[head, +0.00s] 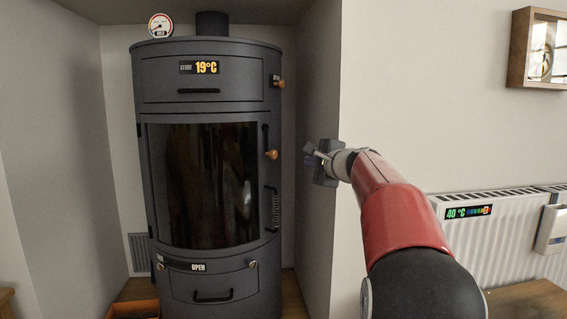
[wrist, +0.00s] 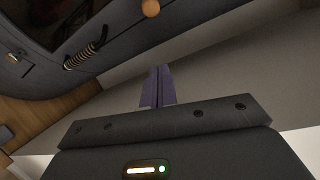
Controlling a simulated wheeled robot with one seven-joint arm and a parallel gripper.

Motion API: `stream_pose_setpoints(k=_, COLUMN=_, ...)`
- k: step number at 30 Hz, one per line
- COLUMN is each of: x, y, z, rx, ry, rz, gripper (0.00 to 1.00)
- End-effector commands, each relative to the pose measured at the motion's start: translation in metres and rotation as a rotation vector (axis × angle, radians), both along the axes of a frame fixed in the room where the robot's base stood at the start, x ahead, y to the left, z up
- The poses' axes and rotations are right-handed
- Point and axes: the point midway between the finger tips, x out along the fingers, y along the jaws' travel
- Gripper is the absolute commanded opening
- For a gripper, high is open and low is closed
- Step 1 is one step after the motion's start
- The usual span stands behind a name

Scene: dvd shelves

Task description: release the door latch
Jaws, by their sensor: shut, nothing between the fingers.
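The dark stove (head: 210,107) has a glass door (head: 200,185) that looks closed. On the door's right side are a black lever with a round wooden knob (head: 271,155) and, lower, a handle with a coiled grip (head: 273,212). I cannot tell for certain which is the latch. The wrist view shows the coiled handle (wrist: 83,56) at upper left and a wooden knob (wrist: 150,8) at the top edge. My gripper (head: 311,149) is right of the stove, apart from both. In the wrist view its fingers (wrist: 158,88) are together and empty.
The alcove's wall edge (head: 338,90) stands close by my gripper. A top compartment (head: 200,82) with another wooden knob (head: 280,84) and a lower drawer (head: 212,285) are on the stove. A radiator (head: 500,235) hangs at the right.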

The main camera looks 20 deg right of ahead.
Motion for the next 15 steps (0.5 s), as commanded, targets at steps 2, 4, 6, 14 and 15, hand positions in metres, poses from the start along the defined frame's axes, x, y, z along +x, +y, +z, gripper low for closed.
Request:
stream_pose_setpoints(k=2, x=0.0, y=0.0, z=0.001, rx=0.002, ry=-0.002, rz=-0.001, gripper=0.0)
stream_pose_setpoints(k=4, x=0.0, y=0.0, z=0.001, rx=0.001, ry=-0.001, rz=0.0, gripper=0.0)
stream_pose_setpoints(k=6, x=0.0, y=0.0, z=0.001, rx=0.0, ry=-0.001, rz=0.0, gripper=0.0)
stream_pose_setpoints(k=14, x=0.013, y=0.001, z=-0.001, rx=-0.001, ry=0.001, rz=0.004, gripper=0.0)
stream_pose_setpoints(k=15, x=0.019, y=0.001, z=-0.002, rx=-0.001, ry=0.002, rz=0.004, gripper=0.0)
